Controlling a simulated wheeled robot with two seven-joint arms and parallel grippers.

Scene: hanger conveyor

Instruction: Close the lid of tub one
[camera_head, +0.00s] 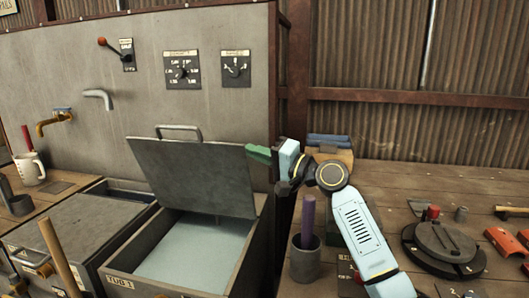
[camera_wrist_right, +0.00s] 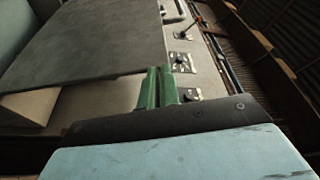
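Tub one (camera_head: 168,284), a grey box labelled TUB 1 with a pale, liquid-like surface inside, stands in the middle of the head view. Its grey lid (camera_head: 190,178) is raised and tilted, with a bar handle (camera_head: 180,130) at its top edge. The lid also fills the upper left of the right wrist view (camera_wrist_right: 95,40). My right gripper (camera_head: 258,152) is at the lid's upper right corner, its green fingers together. The wrist view shows the fingers (camera_wrist_right: 157,88) at the lid's edge, with nothing visible between them; contact is unclear. My left gripper is out of view.
A second grey tub with a shut lid (camera_head: 75,232) stands to the left, with a wooden stick (camera_head: 60,258) before it. A grey panel with dials (camera_head: 182,70) and taps rises behind. A cup with a purple rod (camera_head: 305,262) and a cluttered bench (camera_head: 400,185) are right.

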